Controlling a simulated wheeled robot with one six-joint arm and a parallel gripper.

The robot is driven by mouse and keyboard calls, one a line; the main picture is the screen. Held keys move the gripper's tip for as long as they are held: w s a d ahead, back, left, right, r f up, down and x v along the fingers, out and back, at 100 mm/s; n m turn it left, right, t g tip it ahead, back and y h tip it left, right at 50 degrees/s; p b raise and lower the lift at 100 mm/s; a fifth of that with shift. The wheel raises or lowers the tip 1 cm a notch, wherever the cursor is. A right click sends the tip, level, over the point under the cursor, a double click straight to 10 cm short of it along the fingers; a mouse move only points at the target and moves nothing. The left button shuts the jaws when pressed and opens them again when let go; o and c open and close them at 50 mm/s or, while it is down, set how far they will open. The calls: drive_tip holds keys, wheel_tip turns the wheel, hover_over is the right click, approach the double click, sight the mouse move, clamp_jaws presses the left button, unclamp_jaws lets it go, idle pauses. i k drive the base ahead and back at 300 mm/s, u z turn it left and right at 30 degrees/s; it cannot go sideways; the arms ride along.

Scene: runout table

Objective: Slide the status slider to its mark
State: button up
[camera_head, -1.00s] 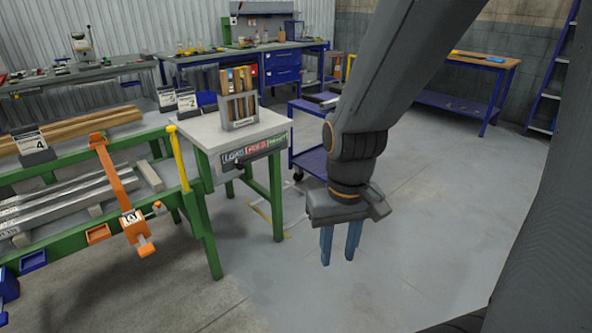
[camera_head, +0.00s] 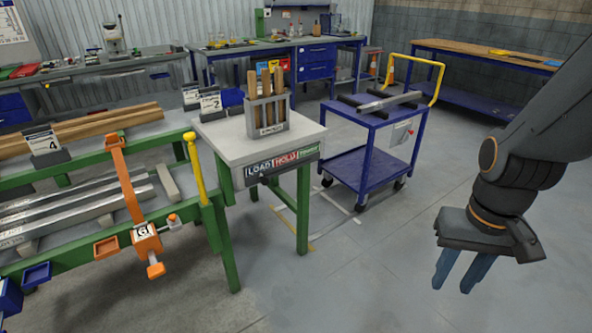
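The status slider strip (camera_head: 285,166) is fixed on the front edge of a small grey-topped table with green legs, left of the picture's middle. It carries the words LOAD, HOLD and a green third field whose word is too small to read for sure. A small dark knob seems to sit under the LOAD field, at the strip's left part. My gripper (camera_head: 458,272) is at the right, well away from the strip and in front of it. Its two blue fingers point down, stand apart and hold nothing.
A grey holder (camera_head: 267,114) with wooden sticks stands on the small table (camera_head: 226,139). A blue cart (camera_head: 352,172) with a yellow handle stands right of it. A green rack (camera_head: 76,258) with metal bars and an orange clamp (camera_head: 129,190) is at the left. The floor (camera_head: 350,285) in front is clear.

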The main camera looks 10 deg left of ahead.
sight(264, 180)
drive_tip(key=z, duration=0.05)
drive_tip(key=i, duration=0.75)
drive_tip(key=u, duration=0.9)
drive_tip(key=i, duration=0.6)
drive_tip(key=u, duration=0.75)
drive_tip(key=k, duration=1)
drive_tip(key=u, duration=0.55)
